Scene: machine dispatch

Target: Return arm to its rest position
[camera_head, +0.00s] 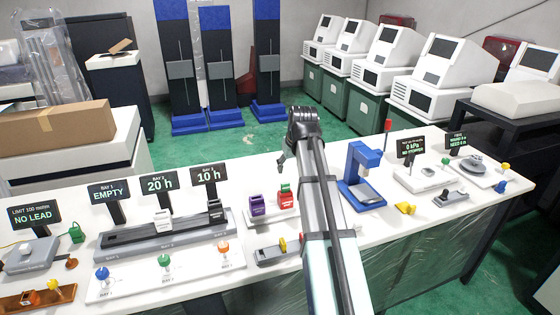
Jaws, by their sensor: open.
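My arm (319,205) reaches up from the bottom edge, over the middle of the white bench (215,175). At its far end is my dark gripper (283,163), small in view and seen partly from behind. It is open, and I see nothing held in it.
A blue press (360,175) stands close right of my arm. Instruments with signs (411,147) fill the right end. Green floor (240,140) lies open behind the bench.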

